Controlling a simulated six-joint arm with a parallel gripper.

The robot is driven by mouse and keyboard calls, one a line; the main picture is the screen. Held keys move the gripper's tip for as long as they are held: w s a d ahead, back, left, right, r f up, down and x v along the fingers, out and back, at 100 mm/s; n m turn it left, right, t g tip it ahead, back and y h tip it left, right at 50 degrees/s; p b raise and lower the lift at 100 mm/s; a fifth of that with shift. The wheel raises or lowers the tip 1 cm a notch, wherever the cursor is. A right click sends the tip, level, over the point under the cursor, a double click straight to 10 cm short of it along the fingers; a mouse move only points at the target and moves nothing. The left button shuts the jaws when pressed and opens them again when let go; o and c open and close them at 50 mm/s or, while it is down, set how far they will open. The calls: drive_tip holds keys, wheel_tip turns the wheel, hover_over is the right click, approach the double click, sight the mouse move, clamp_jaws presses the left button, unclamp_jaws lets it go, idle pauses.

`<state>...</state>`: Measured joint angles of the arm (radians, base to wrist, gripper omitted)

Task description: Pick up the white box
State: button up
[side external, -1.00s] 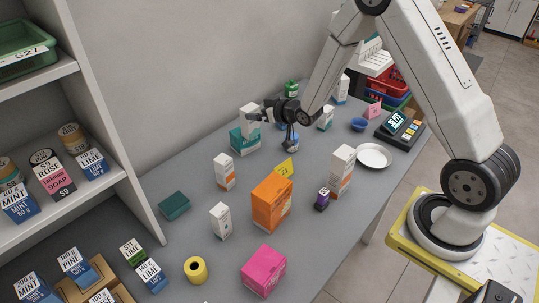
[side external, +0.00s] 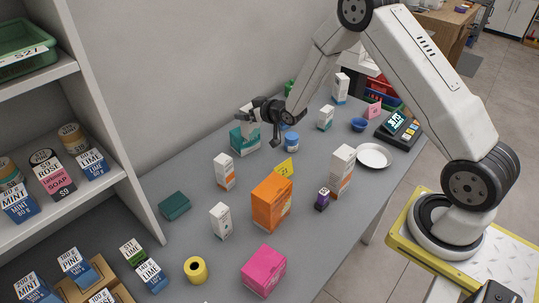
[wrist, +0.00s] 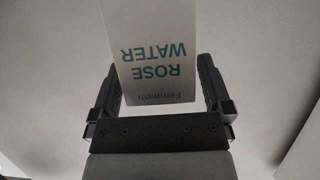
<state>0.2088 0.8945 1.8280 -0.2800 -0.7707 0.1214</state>
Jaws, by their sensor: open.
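A white box with teal lettering reading "ROSE WATER" (wrist: 155,50) fills the space between the fingers in the wrist view, its text upside down. In the side view this white box (side external: 252,131) stands at the teal box (side external: 244,145) near the wall, partly hidden by my gripper; I cannot tell whether it rests on it or behind it. My gripper (side external: 259,122) is open, with a finger on either side of the white box. In the wrist view my gripper (wrist: 155,75) shows small gaps beside the box.
A blue-lidded jar (side external: 291,142) stands just right of my gripper. The grey wall (side external: 200,80) is close behind. Several other white cartons stand around.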

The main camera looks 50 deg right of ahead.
drive_tip(key=c, duration=1.3)
drive_tip(key=shift+r, duration=0.15)
drive_tip(key=shift+r, duration=0.75)
drive_tip(key=s+r, duration=0.3)
drive_tip(key=s, duration=0.1)
drive_tip(key=s+a+r, duration=0.1)
drive_tip(key=s+r, duration=0.3)
drive_tip(key=s, duration=0.1)
drive_tip(key=s+r, duration=0.4)
drive_tip(key=s, duration=0.1)
drive_tip(key=shift+a+r, duration=0.15)
drive_tip(key=shift+a, duration=0.2)
